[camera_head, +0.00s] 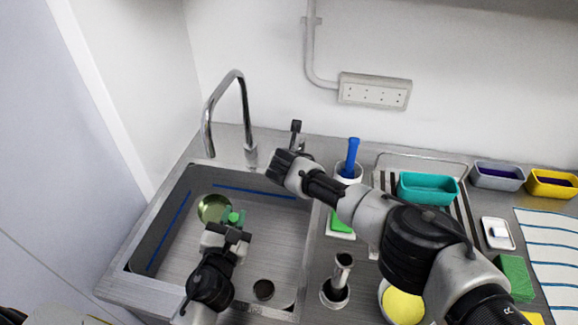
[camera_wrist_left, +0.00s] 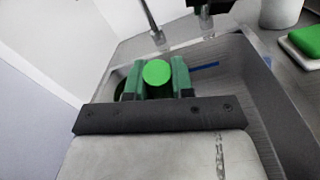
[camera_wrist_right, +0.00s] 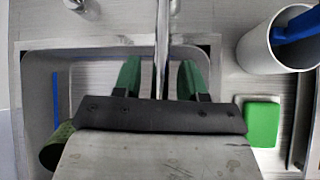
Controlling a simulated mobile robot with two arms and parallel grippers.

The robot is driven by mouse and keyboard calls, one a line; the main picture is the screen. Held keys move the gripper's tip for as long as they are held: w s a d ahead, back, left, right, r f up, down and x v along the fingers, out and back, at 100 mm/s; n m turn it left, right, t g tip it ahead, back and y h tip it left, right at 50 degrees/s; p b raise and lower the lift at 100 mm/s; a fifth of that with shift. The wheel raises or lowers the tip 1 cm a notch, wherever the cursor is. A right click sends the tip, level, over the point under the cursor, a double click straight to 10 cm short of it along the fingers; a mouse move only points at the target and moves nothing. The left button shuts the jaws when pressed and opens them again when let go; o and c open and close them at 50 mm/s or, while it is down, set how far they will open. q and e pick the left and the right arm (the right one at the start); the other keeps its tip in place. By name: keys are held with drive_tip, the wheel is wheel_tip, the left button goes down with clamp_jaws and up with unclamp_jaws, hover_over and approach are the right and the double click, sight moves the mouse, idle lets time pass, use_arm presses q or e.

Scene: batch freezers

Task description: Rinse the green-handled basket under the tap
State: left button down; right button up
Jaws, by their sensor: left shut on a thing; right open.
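The basket (camera_head: 209,207), a round yellow-green mesh, is in the sink (camera_head: 172,272), below the tap's spout. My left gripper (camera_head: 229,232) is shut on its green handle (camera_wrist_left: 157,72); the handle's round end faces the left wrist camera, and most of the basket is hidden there. The chrome tap (camera_head: 243,95) arches over the sink's back; I see no running water. My right gripper (camera_head: 287,150) is open beside the tap's base. In the right wrist view, a chrome tap part (camera_wrist_right: 162,45) lies between its fingers, with no visible contact. The basket's edge (camera_wrist_right: 58,150) shows at lower left.
Right of the sink stand a white holder (camera_wrist_right: 268,50) with a blue-handled tool, a green sponge (camera_wrist_right: 262,124) and a metal cup-shaped item (camera_head: 340,280). A teal tub (camera_head: 427,188) sits on the drainer. A wall is close at left.

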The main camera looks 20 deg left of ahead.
clamp_jaws()
drive_tip(key=shift+d, duration=0.1)
drive_tip(key=d+n+y, duration=0.1)
drive_tip(key=d+n, duration=0.1)
drive_tip(key=shift+w+d+g+y, duration=0.2)
drive_tip(key=shift+d+g+y, duration=0.1)
drive_tip(key=shift+y, duration=0.1)
idle(0.3)
unclamp_jaws()
